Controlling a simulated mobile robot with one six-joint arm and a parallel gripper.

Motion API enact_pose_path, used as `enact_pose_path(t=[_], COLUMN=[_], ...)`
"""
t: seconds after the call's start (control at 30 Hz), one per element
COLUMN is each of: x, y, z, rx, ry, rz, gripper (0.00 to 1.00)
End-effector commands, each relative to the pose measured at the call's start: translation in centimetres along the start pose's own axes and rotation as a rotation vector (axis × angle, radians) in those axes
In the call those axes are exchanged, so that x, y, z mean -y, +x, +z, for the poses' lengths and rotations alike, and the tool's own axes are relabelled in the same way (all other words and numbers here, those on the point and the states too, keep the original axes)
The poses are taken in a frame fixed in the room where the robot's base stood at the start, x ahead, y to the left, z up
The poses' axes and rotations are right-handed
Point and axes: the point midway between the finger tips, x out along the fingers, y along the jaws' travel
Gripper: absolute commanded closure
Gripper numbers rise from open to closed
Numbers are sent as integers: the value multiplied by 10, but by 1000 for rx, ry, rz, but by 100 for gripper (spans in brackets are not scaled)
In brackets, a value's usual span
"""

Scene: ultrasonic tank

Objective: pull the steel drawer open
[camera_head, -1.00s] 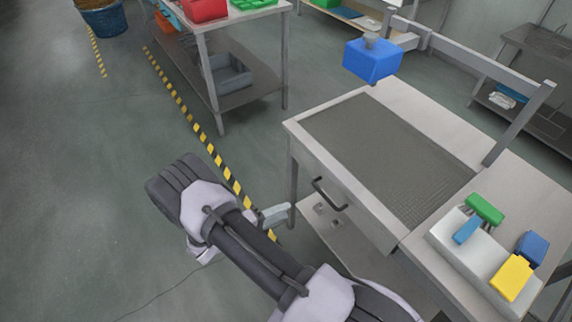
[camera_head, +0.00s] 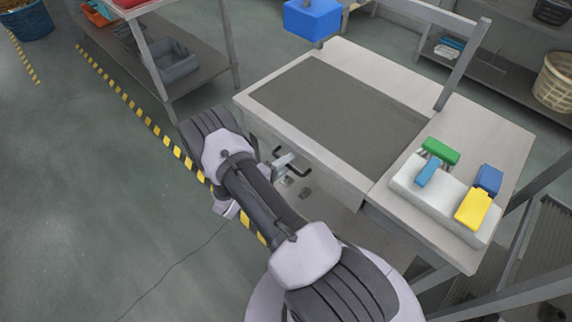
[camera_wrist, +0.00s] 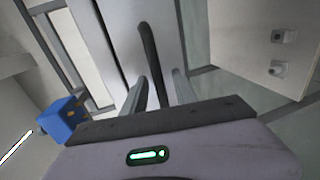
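The steel drawer's front (camera_head: 335,177) is a pale panel under the worktop and looks flush with it, so the drawer appears shut. Its dark bar handle (camera_head: 299,173) is partly hidden by my gripper (camera_head: 283,162) in the head view. In the wrist view the handle (camera_wrist: 150,58) runs between the two fingers of my gripper (camera_wrist: 162,80), beside the drawer front (camera_wrist: 115,35). The fingers are apart, with a visible gap on the handle's right side. Whether the left finger touches the bar I cannot tell.
A shelf with grey bins (camera_head: 172,65) stands at the upper left. The floor (camera_head: 90,190) on the left is clear.

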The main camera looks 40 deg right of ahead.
Motion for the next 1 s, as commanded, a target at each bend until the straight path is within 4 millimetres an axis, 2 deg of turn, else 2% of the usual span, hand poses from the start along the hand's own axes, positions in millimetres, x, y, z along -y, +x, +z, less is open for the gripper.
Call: enact_pose_path(t=[0.17, 0.33, 1.0], x=[0, 0, 0], y=[0, 0, -1], z=[0, 0, 0], rx=[0, 0, 1], ry=[0, 0, 0], rz=[0, 0, 0], gripper=[68, 100, 100])
